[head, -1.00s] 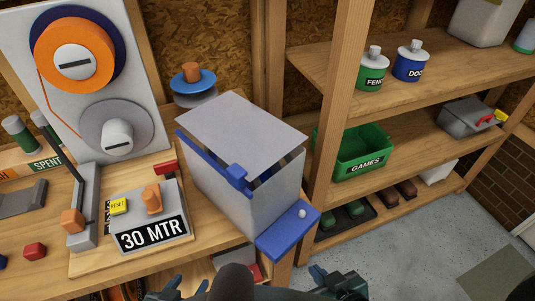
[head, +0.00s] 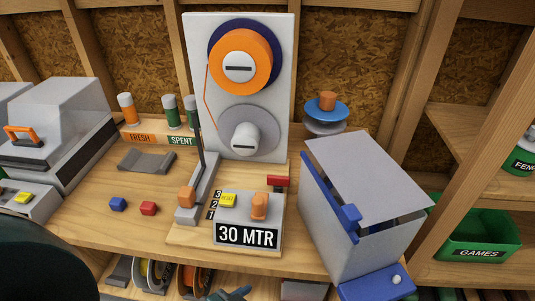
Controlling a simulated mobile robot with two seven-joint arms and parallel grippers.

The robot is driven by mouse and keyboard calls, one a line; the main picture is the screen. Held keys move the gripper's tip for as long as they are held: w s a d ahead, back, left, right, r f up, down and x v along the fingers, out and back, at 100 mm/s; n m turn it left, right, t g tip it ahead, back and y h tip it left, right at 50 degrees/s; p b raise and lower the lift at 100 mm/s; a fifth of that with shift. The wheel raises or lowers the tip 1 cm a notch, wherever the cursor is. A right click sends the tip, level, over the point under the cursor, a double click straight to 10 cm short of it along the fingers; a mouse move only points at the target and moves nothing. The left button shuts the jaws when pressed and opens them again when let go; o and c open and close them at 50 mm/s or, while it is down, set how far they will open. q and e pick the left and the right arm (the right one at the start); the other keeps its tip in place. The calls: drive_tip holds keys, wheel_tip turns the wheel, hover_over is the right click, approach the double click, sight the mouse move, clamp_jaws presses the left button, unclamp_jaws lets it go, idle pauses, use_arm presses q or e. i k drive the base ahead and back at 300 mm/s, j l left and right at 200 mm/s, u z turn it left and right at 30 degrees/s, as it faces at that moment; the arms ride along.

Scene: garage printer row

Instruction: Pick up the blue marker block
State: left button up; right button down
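The blue marker block (head: 118,204) is a small block on the wooden bench, left of a similar red block (head: 149,208), with a small gap between them. Nothing touches it. A dark gripper tip (head: 230,294), which looks like my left gripper, shows at the bottom edge, below the bench front and to the right of the blue block. Most of it is cut off, so its opening is unclear. My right gripper is not in view.
A grey tray (head: 147,160) lies behind the blocks. The 30 MTR spool machine (head: 247,235) stands to their right, and a grey case (head: 62,125) and switch box (head: 28,198) to their left. Bench around the blocks is clear. A shelf with spools (head: 195,278) lies below.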

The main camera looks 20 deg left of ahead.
sight(119, 204)
drive_tip(key=k+j+u, duration=0.1)
drive_tip(key=u, duration=0.6)
drive_tip(key=l+u, duration=0.15)
drive_tip(key=u, duration=0.95)
drive_tip(key=i+l, duration=0.05)
